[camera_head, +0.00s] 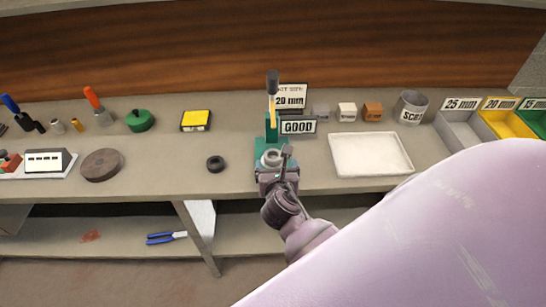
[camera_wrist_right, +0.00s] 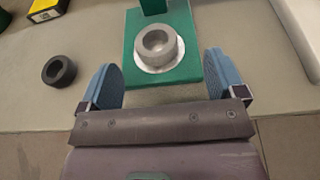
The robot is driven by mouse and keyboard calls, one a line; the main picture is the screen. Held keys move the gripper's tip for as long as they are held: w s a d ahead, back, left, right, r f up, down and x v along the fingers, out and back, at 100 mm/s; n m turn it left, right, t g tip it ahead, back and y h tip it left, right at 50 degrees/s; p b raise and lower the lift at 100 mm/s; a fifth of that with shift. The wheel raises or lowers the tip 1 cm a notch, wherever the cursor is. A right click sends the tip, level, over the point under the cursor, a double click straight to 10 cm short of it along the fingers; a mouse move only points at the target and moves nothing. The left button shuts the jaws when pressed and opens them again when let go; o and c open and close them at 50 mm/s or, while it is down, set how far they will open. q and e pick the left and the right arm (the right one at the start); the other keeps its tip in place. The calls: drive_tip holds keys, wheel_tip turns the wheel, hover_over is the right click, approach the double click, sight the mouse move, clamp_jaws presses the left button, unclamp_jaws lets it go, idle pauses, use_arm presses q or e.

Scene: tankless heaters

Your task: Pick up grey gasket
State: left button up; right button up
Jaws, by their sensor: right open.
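The grey gasket (camera_wrist_right: 158,48) is a thick light-grey ring. It sits on a round pale plate of the green press stand (camera_wrist_right: 130,76). In the head view the gasket (camera_head: 271,157) shows just beyond my right gripper (camera_head: 273,172). In the right wrist view my right gripper (camera_wrist_right: 162,85) is open, its two blue fingers apart on the near left and near right of the gasket. The fingers do not touch it. My left gripper is not in view.
A black ring (camera_head: 215,164) lies on the bench left of the stand. A white tray (camera_head: 371,155) lies to the right. Bare bench separates the black ring from the stand.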

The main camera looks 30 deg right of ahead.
sight(273, 155)
drive_tip(key=shift+a+x, duration=0.15)
drive_tip(key=shift+x, duration=1.15)
drive_tip(key=shift+a+x, duration=0.15)
drive_tip(key=shift+x, duration=1.2)
drive_tip(key=shift+w+f, duration=0.1)
drive_tip(key=shift+w, duration=0.05)
drive_tip(key=c, duration=1.1)
